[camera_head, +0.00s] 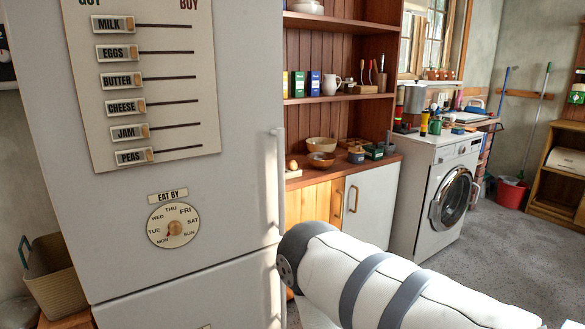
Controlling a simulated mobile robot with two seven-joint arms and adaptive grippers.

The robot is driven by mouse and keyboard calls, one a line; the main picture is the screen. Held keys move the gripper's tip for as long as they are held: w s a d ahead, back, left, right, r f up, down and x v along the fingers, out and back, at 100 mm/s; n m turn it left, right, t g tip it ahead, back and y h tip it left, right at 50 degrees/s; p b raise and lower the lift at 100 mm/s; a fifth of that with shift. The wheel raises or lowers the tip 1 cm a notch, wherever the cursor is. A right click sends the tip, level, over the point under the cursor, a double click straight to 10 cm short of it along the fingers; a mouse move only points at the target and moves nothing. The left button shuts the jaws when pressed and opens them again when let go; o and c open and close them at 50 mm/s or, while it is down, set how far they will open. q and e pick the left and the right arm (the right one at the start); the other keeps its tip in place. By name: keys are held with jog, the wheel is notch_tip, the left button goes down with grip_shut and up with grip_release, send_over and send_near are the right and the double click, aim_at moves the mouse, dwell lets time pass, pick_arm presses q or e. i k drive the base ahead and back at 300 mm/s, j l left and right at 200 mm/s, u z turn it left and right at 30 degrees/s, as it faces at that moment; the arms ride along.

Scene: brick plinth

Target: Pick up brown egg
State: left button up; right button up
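A small brown, rounded thing that looks like the brown egg (293,165) is on the wooden counter (330,170), just right of the fridge's edge. It appears to rest on a small pale holder, too small to make out clearly. The fridge may hide part of the counter beside it. A white arm of mine with grey bands reaches in from the lower right, well in front of and below the counter. Neither of my grippers is in view.
A large grey-white fridge (240,110) fills the left side. Bowls (321,145) and small boxes (374,152) share the counter, below shelves (340,97). A washing machine (440,190) stands right of the cupboard (371,200). Grey floor (490,240) is open at right.

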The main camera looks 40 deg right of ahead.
aim_at(292, 166)
jog(key=z, duration=1.35)
jog(key=i+l+u, duration=0.3)
jog(key=i+l, duration=0.2)
jog(key=i+l+u, duration=0.25)
jog(key=i+l, duration=0.4)
jog(key=i+l+u, duration=0.1)
jog(key=l, duration=0.25)
jog(key=i+l+u, duration=0.1)
jog(key=i+l, duration=0.15)
jog(key=i+l+u, duration=0.1)
jog(key=l, duration=0.4)
jog(key=i+l+u, duration=0.15)
jog(key=l, duration=0.25)
